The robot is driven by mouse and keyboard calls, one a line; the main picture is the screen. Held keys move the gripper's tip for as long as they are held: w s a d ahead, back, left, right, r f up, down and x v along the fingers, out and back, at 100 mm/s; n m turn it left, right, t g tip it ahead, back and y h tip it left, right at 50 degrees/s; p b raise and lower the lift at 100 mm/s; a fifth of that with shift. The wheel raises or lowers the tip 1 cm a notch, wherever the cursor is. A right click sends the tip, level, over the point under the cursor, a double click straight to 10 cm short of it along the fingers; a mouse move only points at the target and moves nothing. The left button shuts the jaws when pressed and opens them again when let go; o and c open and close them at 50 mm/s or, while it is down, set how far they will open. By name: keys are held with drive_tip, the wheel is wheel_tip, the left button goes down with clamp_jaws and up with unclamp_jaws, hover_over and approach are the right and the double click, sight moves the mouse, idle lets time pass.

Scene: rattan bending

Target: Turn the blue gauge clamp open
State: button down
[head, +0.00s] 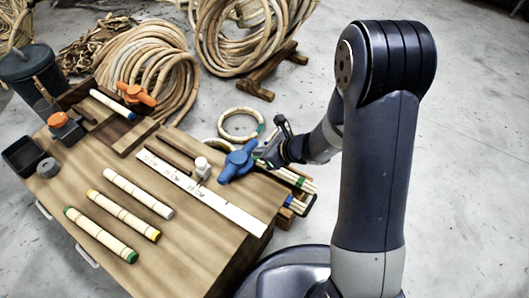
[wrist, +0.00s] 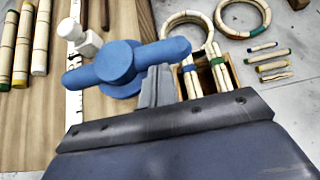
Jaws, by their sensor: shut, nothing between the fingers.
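The blue gauge clamp (head: 238,162) sits at the right part of the wooden workbench, beside the white ruler strip (head: 200,190). In the wrist view the clamp's blue handle (wrist: 117,63) has a round hub and two arms, lying across the view from left to upper right.
Bamboo-like rods (head: 138,192) with coloured ends lie on the bench's front left. An orange clamp (head: 136,94) and a dark bucket (head: 30,72) are farther back. A wooden holder with rattan pieces (wrist: 215,72) is right of the clamp.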

sight(251, 141)
drive_tip(key=shift+w+r+n+g+p, duration=0.1)
drive_tip(key=shift+w+n+g+p, duration=0.3)
drive_tip(key=shift+p, duration=0.3)
drive_tip(key=n+g+p, duration=0.1)
drive_tip(key=w+a+n+g+y+p, duration=0.1)
drive_tip(key=n+p, duration=0.1)
drive_tip(key=shift+w+r+g, duration=0.1)
drive_tip(key=shift+w+g, duration=0.1)
drive_tip(key=shift+g, duration=0.2)
drive_tip(key=n+g+p, duration=0.1)
drive_tip(key=w+a+n+g+p, duration=0.1)
drive_tip(key=n, duration=0.1)
drive_tip(key=a+n+g, duration=0.1)
drive_tip(key=n+g, duration=0.1)
drive_tip(key=shift+w+a+p, duration=0.15)
drive_tip(key=shift+w+p, duration=0.2)
drive_tip(key=shift+p, duration=0.05)
drive_tip(key=shift+w+a+n+g+h, duration=0.1)
drive_tip(key=shift+a+n+g+h, duration=0.65)
drive_tip(key=shift+a+n+g, duration=0.75)
drive_tip(key=shift+w+a+n+g+h, duration=0.1)
drive_tip(key=shift+a+n+g+h, duration=0.85)
drive_tip(key=shift+n, duration=0.85)
drive_tip(key=shift+s+a+f, duration=0.1)
drive_tip(key=shift+a+f, duration=0.1)
drive_tip(key=shift+a, duration=0.15)
